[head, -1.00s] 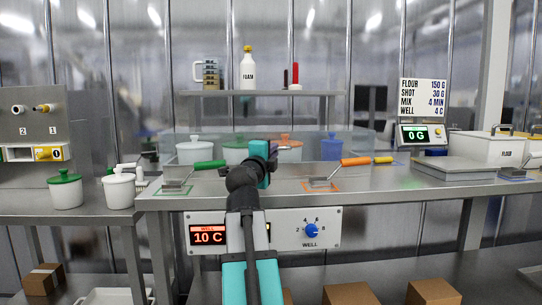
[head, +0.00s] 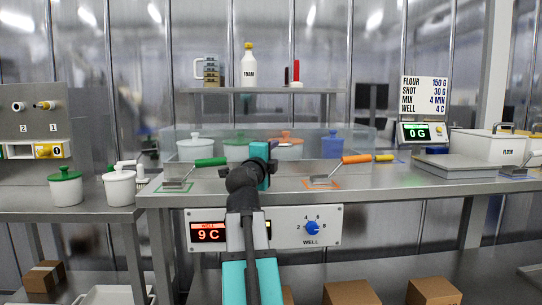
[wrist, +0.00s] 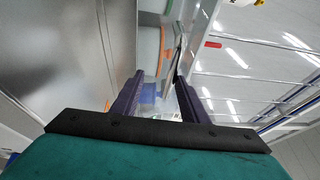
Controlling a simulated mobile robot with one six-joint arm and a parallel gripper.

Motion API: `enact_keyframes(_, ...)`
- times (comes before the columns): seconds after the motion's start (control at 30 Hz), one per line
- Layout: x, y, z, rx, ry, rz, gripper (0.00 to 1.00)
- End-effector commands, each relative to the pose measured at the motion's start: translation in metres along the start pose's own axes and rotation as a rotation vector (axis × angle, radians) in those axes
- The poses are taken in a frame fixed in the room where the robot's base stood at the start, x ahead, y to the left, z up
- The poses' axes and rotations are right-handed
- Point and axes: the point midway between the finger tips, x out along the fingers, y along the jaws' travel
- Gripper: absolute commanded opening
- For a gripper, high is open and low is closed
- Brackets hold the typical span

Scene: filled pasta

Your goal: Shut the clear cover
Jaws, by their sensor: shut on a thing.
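The clear cover (head: 308,133) is a see-through panel around the row of lidded pots at the back of the steel counter. Its edges are faint, and I cannot tell its exact tilt. My gripper (head: 271,152) is at its front, near the middle, in front of the orange-lidded pot. In the wrist view my gripper (wrist: 158,95) has its two dark fingers apart, shut on the clear cover; the gripped part itself is hard to make out.
White (head: 195,148), orange-lidded (head: 287,147) and blue (head: 332,146) pots stand behind the panel. Green-handled (head: 210,162) and orange-handled (head: 356,159) tools lie on the counter (head: 420,188) either side of my arm. A scale (head: 470,165) stands at right.

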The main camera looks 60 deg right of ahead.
Motion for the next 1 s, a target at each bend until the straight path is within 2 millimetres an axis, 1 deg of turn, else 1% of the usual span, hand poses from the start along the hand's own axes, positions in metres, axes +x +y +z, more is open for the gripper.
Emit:
enact_keyframes(0.03, 0.001, 0.005, 0.0, 0.002, 0.003, 0.012, 0.31)
enact_keyframes(0.2, -0.001, 0.005, -0.001, 0.002, 0.004, 0.011, 0.31)
enact_keyframes(0.37, -0.008, 0.004, -0.001, 0.001, 0.003, 0.01, 0.31)
enact_keyframes(0.87, -0.056, 0.0, -0.002, 0.001, 0.001, 0.003, 0.31)
enact_keyframes(1.0, -0.073, 0.003, -0.002, 0.002, 0.001, -0.001, 0.31)
